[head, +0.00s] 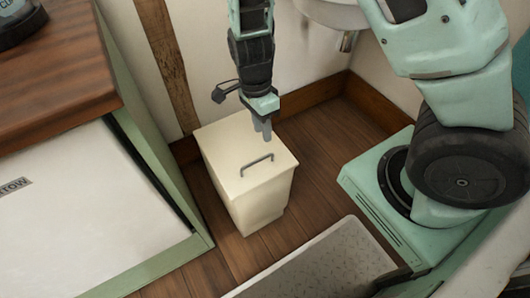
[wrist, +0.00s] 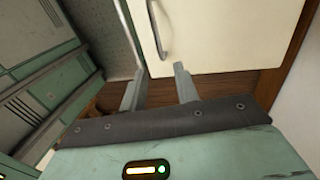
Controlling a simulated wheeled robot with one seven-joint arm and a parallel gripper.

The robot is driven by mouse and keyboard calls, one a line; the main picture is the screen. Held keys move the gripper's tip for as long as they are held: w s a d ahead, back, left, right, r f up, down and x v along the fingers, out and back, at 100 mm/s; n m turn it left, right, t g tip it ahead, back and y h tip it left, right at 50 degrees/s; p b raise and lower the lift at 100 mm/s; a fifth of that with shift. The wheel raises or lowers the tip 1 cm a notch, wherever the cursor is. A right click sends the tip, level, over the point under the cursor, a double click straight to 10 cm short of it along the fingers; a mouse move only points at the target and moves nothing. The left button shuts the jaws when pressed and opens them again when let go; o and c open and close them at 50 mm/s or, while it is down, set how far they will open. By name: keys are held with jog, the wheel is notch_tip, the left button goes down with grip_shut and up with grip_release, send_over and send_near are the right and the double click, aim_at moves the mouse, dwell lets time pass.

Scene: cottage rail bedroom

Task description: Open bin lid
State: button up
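The cream bin (head: 255,207) stands on the wood floor, its flat lid (head: 228,150) shut. A thin grey bar handle (head: 257,163) sits on the lid towards its near edge. My gripper (head: 264,136) points down over the far part of the lid, behind the handle; whether it touches the lid is unclear. In the wrist view my gripper (wrist: 159,82) shows two fingers apart with nothing between them. The lid (wrist: 225,35) and the handle (wrist: 158,30) show beyond the fingertips, with the handle near the lid's left edge.
A green cabinet with a white front (head: 85,205) and wooden top (head: 55,65) stands to the left. The wall with its wooden skirting (head: 315,98) is close behind the bin. A white basin (head: 330,12) hangs above at the back. Bare floor (head: 320,190) lies right of the bin.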

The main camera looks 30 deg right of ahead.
jog(key=b, duration=0.3)
send_over(265, 162)
notch_tip(265, 162, down, 8)
jog(key=shift+r, duration=0.2)
grip_shut()
